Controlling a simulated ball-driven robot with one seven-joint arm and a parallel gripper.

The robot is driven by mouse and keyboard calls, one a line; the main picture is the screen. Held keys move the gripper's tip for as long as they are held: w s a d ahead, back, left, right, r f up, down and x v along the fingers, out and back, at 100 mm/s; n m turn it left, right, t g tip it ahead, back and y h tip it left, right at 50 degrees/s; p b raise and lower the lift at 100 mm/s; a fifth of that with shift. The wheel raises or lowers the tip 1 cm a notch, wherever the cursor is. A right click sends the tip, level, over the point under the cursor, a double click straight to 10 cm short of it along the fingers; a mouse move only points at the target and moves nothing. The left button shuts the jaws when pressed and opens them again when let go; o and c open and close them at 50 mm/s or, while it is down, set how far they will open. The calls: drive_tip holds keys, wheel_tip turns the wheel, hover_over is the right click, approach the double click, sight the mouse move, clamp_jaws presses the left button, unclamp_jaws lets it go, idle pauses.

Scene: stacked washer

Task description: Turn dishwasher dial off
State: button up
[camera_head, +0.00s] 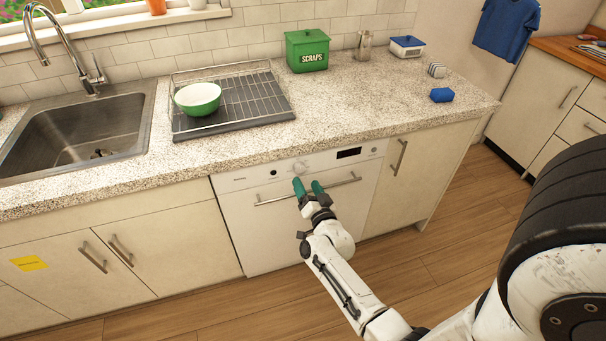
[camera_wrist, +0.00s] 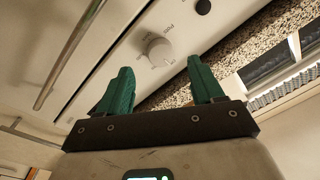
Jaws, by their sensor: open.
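The dishwasher (camera_head: 332,217) is a white front panel under the counter, with a handle bar (camera_head: 330,188) across its upper part. Its dial (camera_wrist: 158,50) is a pale round knob on the control strip, seen clearly in the wrist view with small markings around it. In the head view the dial (camera_head: 301,168) sits just above the fingertips. My gripper (camera_head: 308,186) has two green fingers, spread open and empty, in front of the control strip. In the wrist view the gripper (camera_wrist: 161,78) has the dial between and beyond its fingertips, with no visible contact.
A black button (camera_wrist: 203,7) lies beside the dial. The handle bar (camera_wrist: 70,55) runs near the left finger in the wrist view. The granite counter edge (camera_head: 250,152) overhangs above. A drying rack (camera_head: 232,103) with a green bowl (camera_head: 198,97) stands on the counter. The wooden floor (camera_head: 440,260) is clear.

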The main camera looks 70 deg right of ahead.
drive_tip(key=v, duration=0.5)
drive_tip(key=shift+s+a, duration=0.2)
drive_tip(key=shift+f, duration=0.1)
drive_tip(key=w+a+f+n+g+y, duration=0.1)
drive_tip(key=w+a+n+y, duration=0.2)
drive_tip(key=a+n+y, duration=0.45)
drive_tip(key=w+a+f+n+y, duration=0.1)
drive_tip(key=w+a+n+y, duration=0.3)
drive_tip(key=a, duration=0.7)
drive_tip(key=s+a+r+n+g+y, duration=0.1)
drive_tip(key=s+a+g, duration=0.3)
drive_tip(key=s, duration=0.4)
drive_tip(key=s+a+r+n+g+y, duration=0.1)
drive_tip(key=s+a+r+n+g, duration=0.2)
drive_tip(key=s, duration=0.6)
drive_tip(key=a+g, duration=0.2)
drive_tip(key=g, duration=0.1)
drive_tip(key=shift+r+g, duration=0.3)
drive_tip(key=shift+s+a, duration=0.1)
drive_tip(key=shift+c, duration=0.3)
